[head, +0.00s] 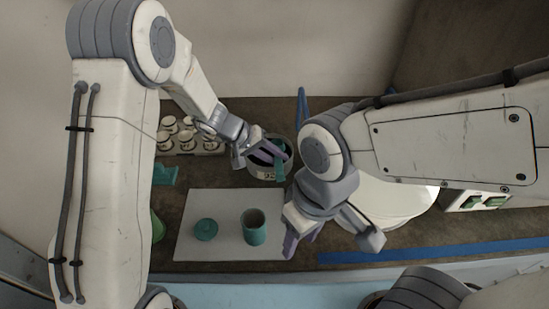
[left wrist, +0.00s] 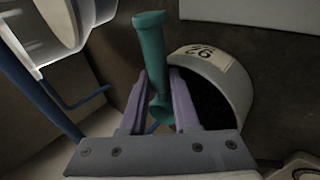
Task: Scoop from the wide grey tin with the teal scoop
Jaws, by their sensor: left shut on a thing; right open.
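The wide grey tin (head: 256,174) stands at the back middle of the bench, with a dark fill inside. It also shows in the left wrist view (left wrist: 236,75) with its label and dark contents. My left gripper (head: 281,156) is at the tin's mouth in the head view, shut on the teal scoop (left wrist: 149,45). The scoop (head: 280,166) sits between the two purple fingers. Whether it touches the fill is not clear. My right gripper (head: 301,238) is open and empty, in front and to the right of the tin, near the pale mat's right edge.
A pale mat (head: 187,247) holds an open teal jar (head: 254,232) and a round teal lid (head: 206,229). White cups (head: 169,123) stand in a rack at back left. A large white round body (head: 400,200) and green switches (head: 494,202) are at right, partly behind my right arm.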

